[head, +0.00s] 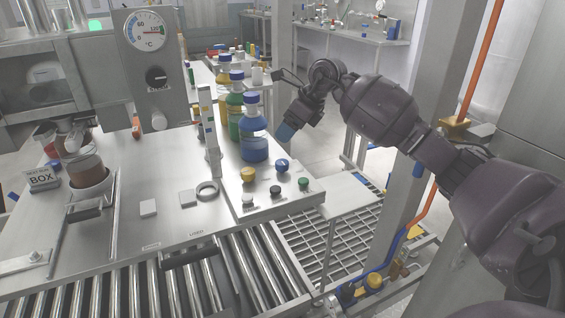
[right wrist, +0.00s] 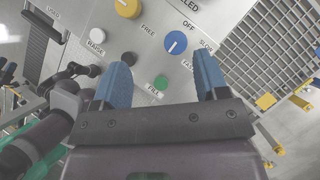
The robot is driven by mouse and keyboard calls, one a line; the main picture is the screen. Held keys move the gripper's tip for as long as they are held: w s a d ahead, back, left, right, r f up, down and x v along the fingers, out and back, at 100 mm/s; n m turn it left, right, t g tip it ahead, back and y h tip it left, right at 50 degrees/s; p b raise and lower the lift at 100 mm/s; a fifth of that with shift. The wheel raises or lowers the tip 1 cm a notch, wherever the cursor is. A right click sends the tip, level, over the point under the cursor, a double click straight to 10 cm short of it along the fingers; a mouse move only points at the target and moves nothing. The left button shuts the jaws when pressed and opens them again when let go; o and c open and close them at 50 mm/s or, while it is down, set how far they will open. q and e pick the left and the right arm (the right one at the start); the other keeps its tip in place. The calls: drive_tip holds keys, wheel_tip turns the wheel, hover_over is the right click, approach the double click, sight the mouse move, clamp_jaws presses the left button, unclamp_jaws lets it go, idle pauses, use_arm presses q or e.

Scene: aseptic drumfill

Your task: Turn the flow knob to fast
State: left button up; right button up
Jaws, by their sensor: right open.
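The blue knob (head: 282,165) sits on the raised control panel (head: 262,207) at the table's right end. In the right wrist view the blue knob (right wrist: 175,42) has a white pointer line, with OFF and SLOW labels around it and a third, partly hidden label. The line slants, and its upper end points roughly toward OFF. My right gripper (head: 287,131) hangs above and behind the panel in the head view. In the right wrist view its blue fingers (right wrist: 163,72) are spread and empty, with the knob apart from them, beyond the gap.
A yellow knob (head: 248,174), a black knob (head: 275,190), a green button (head: 303,183) and a white button (head: 247,200) share the panel. A blue-capped bottle (head: 254,148) stands close behind. A roller conveyor (head: 180,290) runs in front; a grey post (head: 405,190) stands right.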

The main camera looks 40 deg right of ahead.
sight(283, 162)
drive_tip(key=shift+g+h, duration=0.6)
drive_tip(key=shift+h, duration=0.1)
drive_tip(key=f, duration=0.3)
drive_tip(key=w+f+b, duration=0.1)
drive_tip(key=f, duration=0.2)
drive_tip(key=f+b, duration=0.1)
drive_tip(key=f, duration=0.3)
drive_tip(key=shift+w+d, duration=0.2)
drive_tip(key=shift+w, duration=0.15)
drive_tip(key=shift+w+a+f, duration=0.1)
drive_tip(key=shift+w+f, duration=0.1)
drive_tip(key=shift+f, duration=0.3)
drive_tip(key=c, duration=0.9)
